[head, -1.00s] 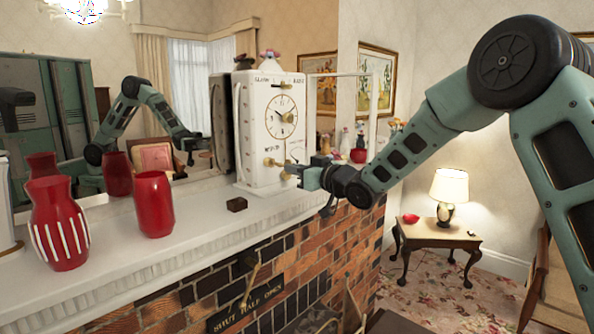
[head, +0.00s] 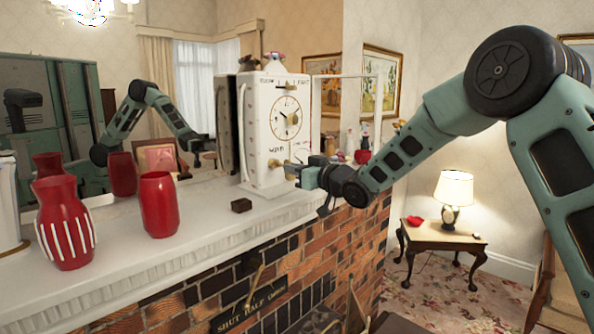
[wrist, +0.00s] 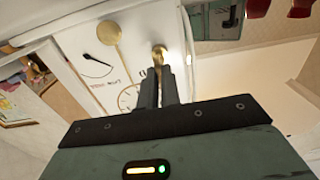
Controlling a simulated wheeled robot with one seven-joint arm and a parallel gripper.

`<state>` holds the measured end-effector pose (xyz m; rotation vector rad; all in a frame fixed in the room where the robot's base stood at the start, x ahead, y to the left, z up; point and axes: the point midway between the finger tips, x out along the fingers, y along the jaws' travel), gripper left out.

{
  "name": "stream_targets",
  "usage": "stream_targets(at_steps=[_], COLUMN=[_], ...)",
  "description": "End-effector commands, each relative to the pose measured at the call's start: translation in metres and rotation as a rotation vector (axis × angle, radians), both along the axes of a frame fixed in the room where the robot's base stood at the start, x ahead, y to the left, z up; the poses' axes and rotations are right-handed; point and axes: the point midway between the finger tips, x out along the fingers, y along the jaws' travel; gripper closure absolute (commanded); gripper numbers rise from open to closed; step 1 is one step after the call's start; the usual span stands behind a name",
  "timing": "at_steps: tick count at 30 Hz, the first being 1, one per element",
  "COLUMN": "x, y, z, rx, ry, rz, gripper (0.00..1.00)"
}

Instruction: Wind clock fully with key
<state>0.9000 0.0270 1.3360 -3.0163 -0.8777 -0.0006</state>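The white clock (head: 268,170) stands upright on the mantel, with a round dial (head: 286,117) and brass fittings on its front. A brass knob (head: 273,163) sits below the dial; a brass disc (wrist: 110,32) shows in the wrist view. My gripper (head: 290,172) is at the clock's lower front right. In the wrist view, my gripper's two fingers (wrist: 159,72) are close together, with a small brass key-like piece (wrist: 158,52) at their tips. They appear shut on it, though its shaft is hidden. Part of the dial is hidden behind the fingers.
A mirror behind reflects the room. A side table (head: 440,236) with a lamp stands at the right.

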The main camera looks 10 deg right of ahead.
Motion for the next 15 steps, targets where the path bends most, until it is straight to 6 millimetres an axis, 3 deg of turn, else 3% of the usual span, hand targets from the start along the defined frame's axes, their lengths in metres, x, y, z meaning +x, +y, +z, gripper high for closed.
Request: stream_targets(at_steps=[15], x=[0.0085], y=[0.0052], z=[-0.0002], rx=[0.0], ry=[0.0], rz=[0.0], gripper=[1.0])
